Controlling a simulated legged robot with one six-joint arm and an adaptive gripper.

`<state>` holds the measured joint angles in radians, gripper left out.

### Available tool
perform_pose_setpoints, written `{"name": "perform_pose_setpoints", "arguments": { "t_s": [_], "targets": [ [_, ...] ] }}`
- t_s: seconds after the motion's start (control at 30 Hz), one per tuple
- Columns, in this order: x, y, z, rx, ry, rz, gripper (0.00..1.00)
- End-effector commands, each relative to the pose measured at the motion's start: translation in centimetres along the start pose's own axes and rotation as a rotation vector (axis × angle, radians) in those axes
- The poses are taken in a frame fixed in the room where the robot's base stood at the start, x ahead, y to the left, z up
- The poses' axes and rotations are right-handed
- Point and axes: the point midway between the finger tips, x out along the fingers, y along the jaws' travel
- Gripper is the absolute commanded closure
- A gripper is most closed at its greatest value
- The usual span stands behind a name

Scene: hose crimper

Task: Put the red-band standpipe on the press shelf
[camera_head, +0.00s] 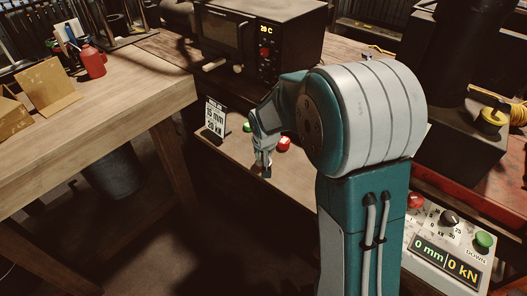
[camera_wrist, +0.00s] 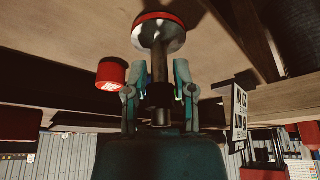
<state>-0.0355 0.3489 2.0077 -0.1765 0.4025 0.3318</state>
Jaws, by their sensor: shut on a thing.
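The red-band standpipe (camera_wrist: 159,66) is a dark stem with a wide round end (camera_wrist: 159,40) banded in red. My gripper (camera_wrist: 159,80) is shut on the stem, one finger on each side. The wrist view looks upside down, and the round end lies toward the wooden surface (camera_wrist: 85,45); I cannot tell whether it touches. In the head view my gripper (camera_head: 264,164) points down over the low wooden bench (camera_head: 225,152), near its front edge. The standpipe is mostly hidden there. I cannot tell which surface is the press shelf.
A red cylinder (camera_head: 284,144) and a green piece (camera_head: 247,127) stand close to my gripper. A sign (camera_head: 215,119) reading 15 mm and 20 kN stands left. A box with a display (camera_head: 266,45) is behind. A control panel (camera_head: 447,250) shows 0 mm and 0 kN.

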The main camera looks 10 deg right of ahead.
Motion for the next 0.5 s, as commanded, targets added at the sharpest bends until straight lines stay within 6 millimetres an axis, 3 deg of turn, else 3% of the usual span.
{"name": "perform_pose_setpoints", "arguments": {
  "t_s": [0.17,0.2,0.27,0.3,0.5],
  "targets": [
    [0.07,0.01,0.0,0.0,0.0,0.0,1.0],
    [0.15,0.02,0.06,0.0,0.0,0.0,0.62],
    [0.12,0.02,0.04,0.0,0.0,0.0,0.35],
    [0.12,0.02,0.04,0.0,0.0,0.0,0.31],
    [0.11,0.02,0.04,0.0,0.0,0.0,0.31]
  ]
}}
